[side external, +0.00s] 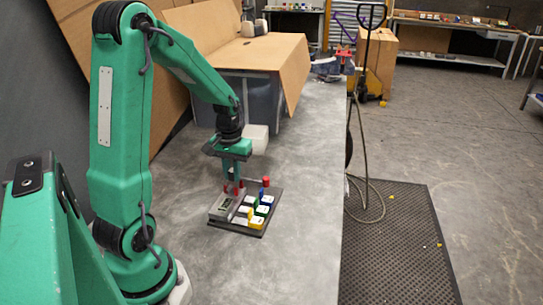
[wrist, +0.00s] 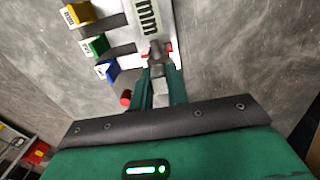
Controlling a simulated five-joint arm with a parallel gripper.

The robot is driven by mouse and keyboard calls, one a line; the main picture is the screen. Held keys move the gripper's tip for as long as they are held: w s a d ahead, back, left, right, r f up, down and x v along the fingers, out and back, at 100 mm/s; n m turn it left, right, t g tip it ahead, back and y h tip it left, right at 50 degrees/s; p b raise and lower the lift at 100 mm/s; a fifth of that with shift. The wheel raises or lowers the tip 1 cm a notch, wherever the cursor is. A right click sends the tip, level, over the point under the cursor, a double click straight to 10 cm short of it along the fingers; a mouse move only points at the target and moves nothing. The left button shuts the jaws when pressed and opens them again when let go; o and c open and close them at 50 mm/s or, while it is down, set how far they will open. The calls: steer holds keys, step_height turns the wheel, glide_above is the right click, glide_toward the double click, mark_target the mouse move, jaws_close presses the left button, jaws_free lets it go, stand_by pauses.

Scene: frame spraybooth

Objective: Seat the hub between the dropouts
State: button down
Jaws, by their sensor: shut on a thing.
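My gripper (side external: 232,178) points down over the back left part of a small dark tray (side external: 236,229). In the wrist view its two green fingers (wrist: 158,72) are closed on a small dark piece, which I take for the hub (wrist: 157,57). The fingers hide much of it. Red parts (wrist: 169,47) show on both sides of the fingertips; I cannot tell whether they belong to the hub or the dropouts. A light grey plate with dark markings (wrist: 151,20) lies just beyond. I cannot tell whether the hub touches the tray.
Yellow (wrist: 79,13), green (wrist: 96,46) and blue (wrist: 106,70) labelled blocks stand beside the plate. A red cylinder (side external: 265,182) stands at the tray's back right. A white block (side external: 255,138) and cardboard (side external: 262,52) lie behind. The bench front is clear.

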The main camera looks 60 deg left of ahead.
steer(key=shift+f, duration=0.45)
stand_by(0.3)
steer(key=c, duration=1.3)
jaws_free()
steer(key=shift+r, duration=0.1)
steer(key=shift+r, duration=3.8)
steer(key=shift+d, duration=0.1)
steer(key=s+d+r+m+t, duration=0.2)
steer(key=d+r, duration=0.1)
steer(key=d, duration=0.3)
steer(key=s+d+r+m+t, duration=0.1)
steer(key=s+d+r+m, duration=0.2)
steer(key=d, duration=0.3)
steer(key=s+d+r+m+t, duration=0.2)
steer(key=d+r+m, duration=0.1)
steer(key=d, duration=0.4)
steer(key=shift+s+d+r+t, duration=0.1)
steer(key=shift+s+r+t, duration=0.05)
steer(key=shift+s+t, duration=0.2)
